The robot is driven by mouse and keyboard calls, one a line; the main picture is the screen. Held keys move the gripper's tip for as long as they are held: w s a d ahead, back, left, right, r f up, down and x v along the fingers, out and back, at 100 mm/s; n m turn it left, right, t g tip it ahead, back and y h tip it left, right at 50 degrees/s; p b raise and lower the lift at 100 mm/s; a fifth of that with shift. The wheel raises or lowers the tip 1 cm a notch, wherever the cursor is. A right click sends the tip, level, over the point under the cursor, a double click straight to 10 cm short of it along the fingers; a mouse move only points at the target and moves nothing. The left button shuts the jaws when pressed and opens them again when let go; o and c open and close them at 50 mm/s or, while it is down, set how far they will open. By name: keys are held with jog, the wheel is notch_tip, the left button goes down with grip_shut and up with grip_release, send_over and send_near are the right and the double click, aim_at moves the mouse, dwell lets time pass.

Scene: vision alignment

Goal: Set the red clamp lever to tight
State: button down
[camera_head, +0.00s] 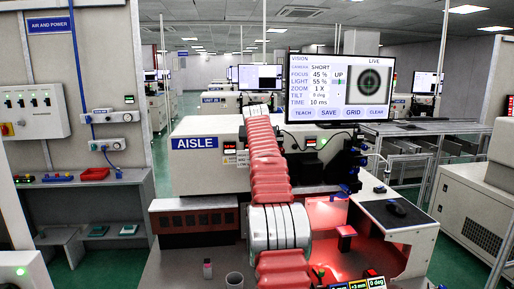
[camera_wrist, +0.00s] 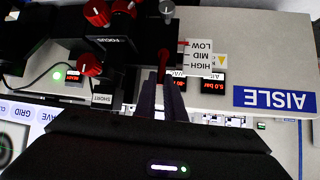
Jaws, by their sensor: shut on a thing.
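The red clamp lever (camera_wrist: 163,62) shows as a short, thin red piece at the tips of my gripper in the wrist view. My gripper (camera_wrist: 162,78) has its two dark fingers close together on it. The fingers hide part of the lever, and its tight and loose marks cannot be made out. In the head view my red arm covers the middle of the picture, and neither the gripper nor the lever can be made out there.
Red knobs (camera_wrist: 89,64) and a grey knob (camera_wrist: 167,8) stand close by on the black FOCUS unit (camera_wrist: 118,42). A HIGH/MID/LOW label (camera_wrist: 200,57) lies right of the fingers. The monitor (camera_head: 340,88) reads CAMERA SHORT, LIGHT 55 %, TILT 0 deg.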

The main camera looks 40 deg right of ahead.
jog(key=shift+w+a+f, duration=0.1)
jog(key=shift+f, duration=0.45)
jog(key=c, duration=2.1)
grip_release()
jog(key=shift+o, duration=1.3)
jog(key=shift+r, duration=0.3)
jog(key=shift+r, duration=0.1)
jog(key=v, duration=1.3)
jog(key=shift+s+a, duration=0.2)
jog(key=shift+s, duration=0.05)
